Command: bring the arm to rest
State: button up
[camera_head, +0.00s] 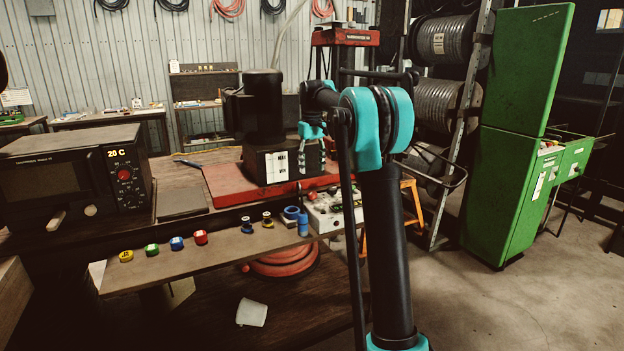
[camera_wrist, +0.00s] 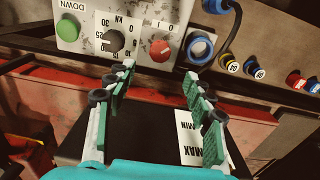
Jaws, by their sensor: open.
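My teal and black arm rises at the centre of the head view and bends over toward the bench. My gripper (camera_head: 313,131) hangs in front of the black machine with the white MAX/MIN label (camera_head: 282,166). In the wrist view my gripper (camera_wrist: 160,76) shows two green-padded fingers spread apart with nothing between them. The MAX/MIN label (camera_wrist: 192,135) shows beyond the right finger. The control box (camera_wrist: 128,28), with a green DOWN button, a dial and a red knob, lies past the fingertips; my arm partly covers it in the head view (camera_head: 328,212).
A wooden shelf (camera_head: 190,258) carries several coloured rings along the bench front. A dark oven (camera_head: 70,180) stands at left. A red base plate (camera_head: 230,186) lies under the black machine.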

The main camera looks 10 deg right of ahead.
notch_tip(320, 180, up, 2)
jog(key=shift+r, duration=0.1)
dwell(0.4)
jog(key=s+d+f+m+t, duration=0.1)
jog(key=s+f, duration=0.8)
jog(key=s, duration=0.5)
jog(key=s+d+f+m+t, duration=0.1)
jog(key=s+f, duration=0.8)
jog(key=s, duration=0.5)
jog(key=s+d+f+m+t, duration=0.1)
jog(key=s+d+f+t, duration=0.1)
jog(key=s+f, duration=0.7)
jog(key=s, duration=0.5)
jog(key=shift+f+m, duration=0.35)
jog(key=shift+m, duration=0.05)
jog(key=shift+a, duration=0.15)
